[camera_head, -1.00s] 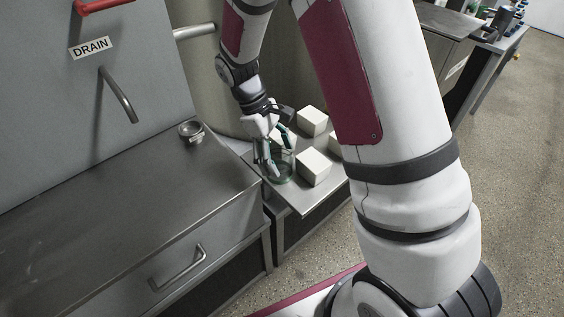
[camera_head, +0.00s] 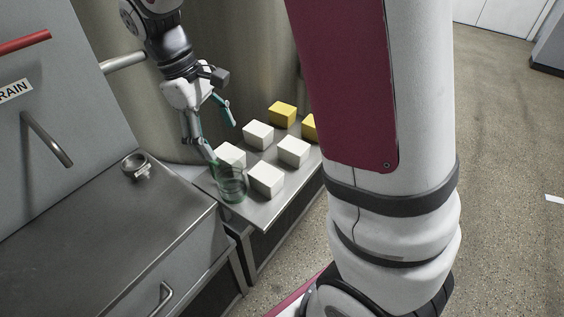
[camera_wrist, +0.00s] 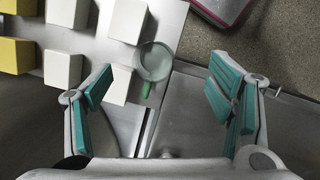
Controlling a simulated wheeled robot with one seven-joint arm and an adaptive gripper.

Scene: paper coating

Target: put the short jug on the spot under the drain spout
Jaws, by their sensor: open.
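A clear, green-tinted glass jug (camera_head: 232,186) stands upright at the near left edge of a low metal table, beside white blocks. The wrist view shows the jug (camera_wrist: 154,60) from above, its green handle towards my gripper. My gripper (camera_head: 222,138) is open and empty, above and behind the jug; one fingertip overlaps the jug's rim in the head view, and I cannot tell if they touch. In the wrist view the jug lies ahead, between the lines of the open fingers (camera_wrist: 160,84). The drain spout (camera_head: 46,139) sticks out of the grey panel at the left, above the steel counter.
Several white blocks (camera_head: 266,180) and yellow blocks (camera_head: 283,112) stand close to the jug on the low table (camera_head: 262,214). A small round metal item (camera_head: 136,166) sits on the steel counter (camera_head: 90,215). A large metal drum (camera_head: 245,60) stands behind. The counter under the spout looks clear.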

